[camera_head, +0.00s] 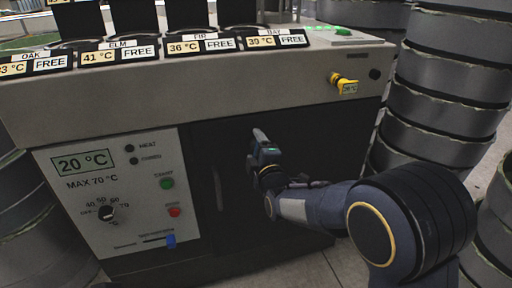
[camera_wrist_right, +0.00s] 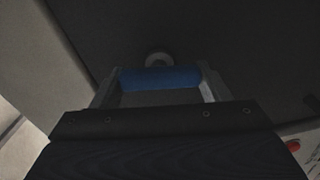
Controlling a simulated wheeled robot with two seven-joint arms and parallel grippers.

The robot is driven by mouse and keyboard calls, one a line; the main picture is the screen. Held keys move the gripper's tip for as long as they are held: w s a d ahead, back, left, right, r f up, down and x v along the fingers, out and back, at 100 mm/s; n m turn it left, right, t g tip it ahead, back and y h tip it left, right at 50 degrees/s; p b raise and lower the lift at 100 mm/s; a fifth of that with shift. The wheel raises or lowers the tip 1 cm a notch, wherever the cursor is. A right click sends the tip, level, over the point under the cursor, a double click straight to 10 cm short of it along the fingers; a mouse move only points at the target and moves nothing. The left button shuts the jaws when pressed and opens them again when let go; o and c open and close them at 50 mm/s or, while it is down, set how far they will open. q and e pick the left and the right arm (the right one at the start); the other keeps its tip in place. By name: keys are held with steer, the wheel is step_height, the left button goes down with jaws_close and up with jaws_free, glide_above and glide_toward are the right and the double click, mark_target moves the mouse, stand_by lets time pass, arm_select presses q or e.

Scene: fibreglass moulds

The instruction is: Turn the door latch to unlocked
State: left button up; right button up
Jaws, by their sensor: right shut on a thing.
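The door latch has a blue bar (camera_wrist_right: 160,79) that lies between the two fingers of my right gripper in the wrist view. A round grey pivot (camera_wrist_right: 158,58) sits just beyond it on the dark door. My right gripper (camera_head: 262,150) is shut on this latch, in front of the black door (camera_head: 325,150) of the cabinet in the head view. There the gripper hides most of the latch, and I cannot read its lock position. My left gripper is not in view.
The control panel (camera_head: 110,190) left of the door carries a 20 °C display, a dial, green and red buttons and a blue slider (camera_head: 170,240). A yellow tagged knob (camera_head: 343,82) sticks out above the door. Stacked grey drums (camera_head: 440,110) stand close on the right.

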steer(key=shift+n, duration=1.1)
steer(key=shift+f, duration=0.1)
steer(key=o, duration=1)
steer(key=p+v, duration=0.1)
steer(key=v, duration=0.7)
steer(key=shift+w, duration=0.1)
